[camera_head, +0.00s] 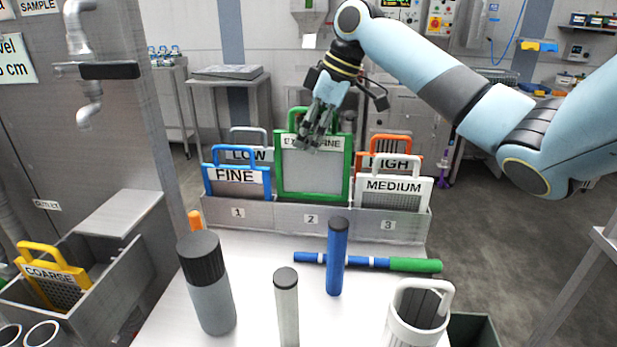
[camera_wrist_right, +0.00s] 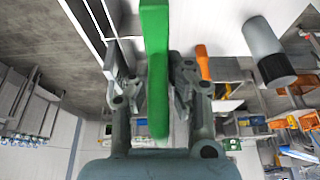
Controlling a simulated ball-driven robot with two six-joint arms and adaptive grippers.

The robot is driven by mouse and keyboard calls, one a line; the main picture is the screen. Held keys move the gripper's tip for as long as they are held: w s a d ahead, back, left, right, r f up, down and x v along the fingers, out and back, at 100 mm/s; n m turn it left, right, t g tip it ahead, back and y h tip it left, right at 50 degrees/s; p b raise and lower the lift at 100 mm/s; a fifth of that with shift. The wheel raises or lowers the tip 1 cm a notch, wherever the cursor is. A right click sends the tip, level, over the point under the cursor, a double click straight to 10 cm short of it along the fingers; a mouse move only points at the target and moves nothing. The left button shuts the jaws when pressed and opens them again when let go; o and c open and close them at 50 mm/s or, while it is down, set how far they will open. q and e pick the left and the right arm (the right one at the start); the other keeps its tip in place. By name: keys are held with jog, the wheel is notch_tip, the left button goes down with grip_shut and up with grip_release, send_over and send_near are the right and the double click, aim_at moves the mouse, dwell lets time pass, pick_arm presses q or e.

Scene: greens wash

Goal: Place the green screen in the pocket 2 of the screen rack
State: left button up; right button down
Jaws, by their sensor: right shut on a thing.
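The green screen (camera_head: 313,172), its label partly hidden by my gripper, is upright behind the front wall of pocket 2 of the grey screen rack (camera_head: 332,219). Its lower green bar shows just above the wall; I cannot tell whether it rests on the pocket floor. My right gripper (camera_head: 313,128) is shut on the green screen at its top handle, coming from above. In the right wrist view, the green handle (camera_wrist_right: 155,75) lies between the two fingers (camera_wrist_right: 153,85). My left gripper is not in view.
A blue FINE screen (camera_head: 236,181) stands in pocket 1, a white MEDIUM screen (camera_head: 393,188) in pocket 3. LOW (camera_head: 247,137) and orange HIGH (camera_head: 390,147) screens stand behind. Bottles, a blue-green wand (camera_head: 413,265) and a white jug (camera_head: 418,315) are in front. A yellow COARSE screen (camera_head: 55,275) leans in the sink.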

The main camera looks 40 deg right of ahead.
aim_at(299, 195)
notch_tip(299, 195, down, 5)
jog(key=shift+r, duration=0.2)
notch_tip(299, 195, down, 3)
jog(key=shift+f, duration=0.15)
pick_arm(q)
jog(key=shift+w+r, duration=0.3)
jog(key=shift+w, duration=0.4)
pick_arm(e)
jog(key=shift+f, duration=0.2)
jog(key=c, duration=1.3)
grip_release()
